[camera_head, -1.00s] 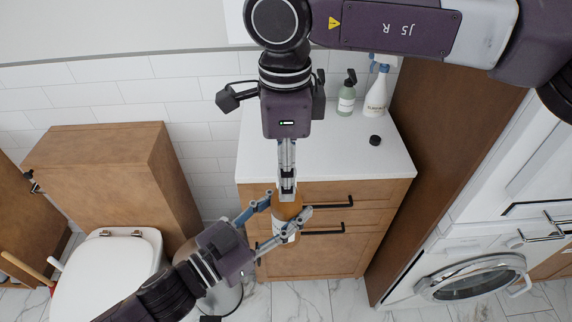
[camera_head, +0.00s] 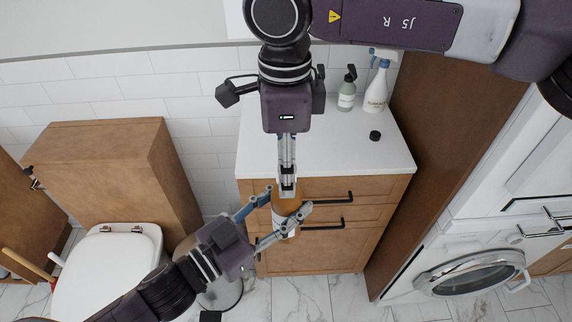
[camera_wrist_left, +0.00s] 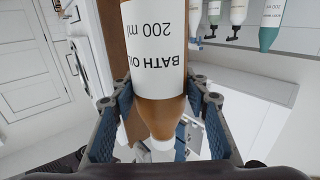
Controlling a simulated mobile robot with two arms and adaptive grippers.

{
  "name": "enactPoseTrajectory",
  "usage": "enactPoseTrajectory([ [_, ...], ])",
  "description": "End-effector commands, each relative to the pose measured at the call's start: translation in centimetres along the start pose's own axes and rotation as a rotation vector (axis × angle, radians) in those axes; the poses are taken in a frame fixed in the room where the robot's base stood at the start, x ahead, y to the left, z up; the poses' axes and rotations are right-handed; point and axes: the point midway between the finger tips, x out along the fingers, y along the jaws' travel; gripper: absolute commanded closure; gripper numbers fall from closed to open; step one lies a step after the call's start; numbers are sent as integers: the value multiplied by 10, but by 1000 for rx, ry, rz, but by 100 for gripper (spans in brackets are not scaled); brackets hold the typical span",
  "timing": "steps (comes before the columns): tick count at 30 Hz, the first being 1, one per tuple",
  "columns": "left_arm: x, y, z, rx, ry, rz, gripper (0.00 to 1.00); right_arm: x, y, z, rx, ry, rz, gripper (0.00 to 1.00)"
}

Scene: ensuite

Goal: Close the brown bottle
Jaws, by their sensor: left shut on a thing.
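The brown bottle (camera_head: 287,216), with a white label, is between the fingers of my left gripper (camera_head: 279,213), in front of the wooden cabinet. My left gripper is shut on it. In the left wrist view the bottle (camera_wrist_left: 160,110) is large, its label upside down, its narrow end pointing down to a small white part (camera_wrist_left: 161,145). I cannot tell whether that is a cap or a bare neck. My right gripper (camera_head: 288,188) points down from above, its fingertips at the bottle's upper end. Its fingers hide the bottle's top, and whether they grip something is unclear.
A small dark round object (camera_head: 375,136) lies on the white countertop (camera_head: 330,150). A green pump bottle (camera_head: 347,92) and a white spray bottle (camera_head: 377,90) stand behind it. A toilet (camera_head: 110,270) is at left, a washing machine (camera_head: 470,275) at right.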

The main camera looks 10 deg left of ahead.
Motion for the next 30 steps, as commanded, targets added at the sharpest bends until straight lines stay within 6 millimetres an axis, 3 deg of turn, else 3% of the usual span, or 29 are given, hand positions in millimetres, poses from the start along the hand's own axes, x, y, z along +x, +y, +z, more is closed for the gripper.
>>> enactPoseTrajectory([
  [8, 0, 0, -2, 1, 4, 1, 100, -12, -1, 0, 1, -1, -3, 56],
  [21, 0, 0, -2, 1, 4, 1, 100, -99, -1, 1, 0, -1, -1, 56],
  [30, 0, 0, -2, 1, 4, 1, 100, -120, -1, 0, 0, 1, 1, 56],
])
